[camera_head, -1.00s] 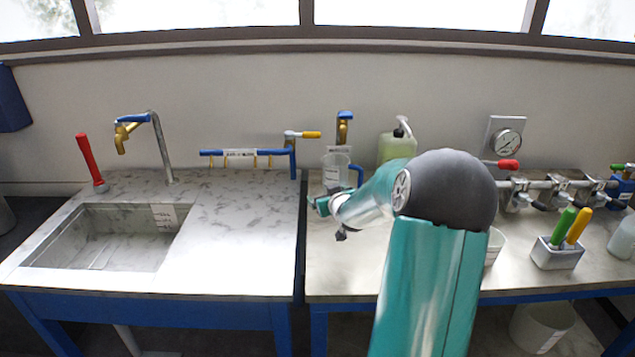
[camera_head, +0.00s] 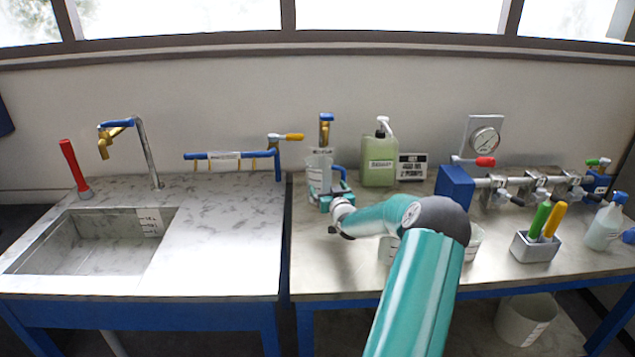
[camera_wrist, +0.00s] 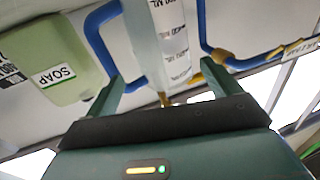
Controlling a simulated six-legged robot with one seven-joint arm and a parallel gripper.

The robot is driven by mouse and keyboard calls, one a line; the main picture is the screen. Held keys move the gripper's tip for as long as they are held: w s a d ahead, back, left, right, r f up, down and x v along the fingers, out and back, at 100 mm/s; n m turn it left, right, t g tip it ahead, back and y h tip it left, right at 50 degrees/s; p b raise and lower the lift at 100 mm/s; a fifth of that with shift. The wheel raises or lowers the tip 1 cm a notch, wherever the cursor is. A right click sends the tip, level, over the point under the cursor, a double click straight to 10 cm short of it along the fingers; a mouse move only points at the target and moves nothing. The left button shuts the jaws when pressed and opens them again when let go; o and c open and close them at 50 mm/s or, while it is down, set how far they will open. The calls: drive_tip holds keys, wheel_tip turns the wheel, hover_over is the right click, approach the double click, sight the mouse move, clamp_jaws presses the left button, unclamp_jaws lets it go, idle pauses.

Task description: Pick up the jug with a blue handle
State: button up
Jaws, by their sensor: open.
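The jug (camera_head: 315,172) is a clear-white vessel with printed volume marks and a blue handle (camera_head: 340,176) on its right side. It stands upright near the left end of the right bench. My gripper (camera_head: 336,198) is open, low in front of the jug. In the wrist view, which is turned over, the jug's body (camera_wrist: 174,40) shows between the two teal fingers of my gripper (camera_wrist: 163,84). The blue handle (camera_wrist: 96,35) is beside the left finger and partly overlaps it. Whether a finger touches the jug cannot be told. My gripper hides the jug's base.
A green soap bottle (camera_head: 379,160) and a small sign (camera_head: 411,167) stand right of the jug. A blue-and-brass tap (camera_head: 326,130) is behind it. A grey holder (camera_head: 534,247) with coloured handles and a pipe assembly (camera_head: 530,182) are farther right. A sink (camera_head: 85,245) is left.

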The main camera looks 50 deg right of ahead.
drive_tip(key=x, duration=0.2)
drive_tip(key=shift+w+d+f, duration=0.1)
drive_tip(key=shift+w+d, duration=0.05)
drive_tip(key=shift+w, duration=0.2)
drive_tip(key=shift+x, duration=2.75)
drive_tip(key=shift+w+r, duration=0.1)
drive_tip(key=shift+r, duration=0.2)
drive_tip(key=c, duration=1.1)
drive_tip(key=shift+r, duration=0.1)
drive_tip(key=shift+r, duration=0.5)
drive_tip(key=shift+s+a+r, duration=0.15)
drive_tip(key=shift+r, duration=0.45)
drive_tip(key=shift+s+a+r, duration=0.15)
drive_tip(key=shift+s+r, duration=0.05)
drive_tip(key=shift+r, duration=0.4)
approach(323, 170)
drive_tip(key=v, duration=0.4)
drive_tip(key=shift+s+a+f, duration=0.1)
drive_tip(key=shift+s, duration=0.25)
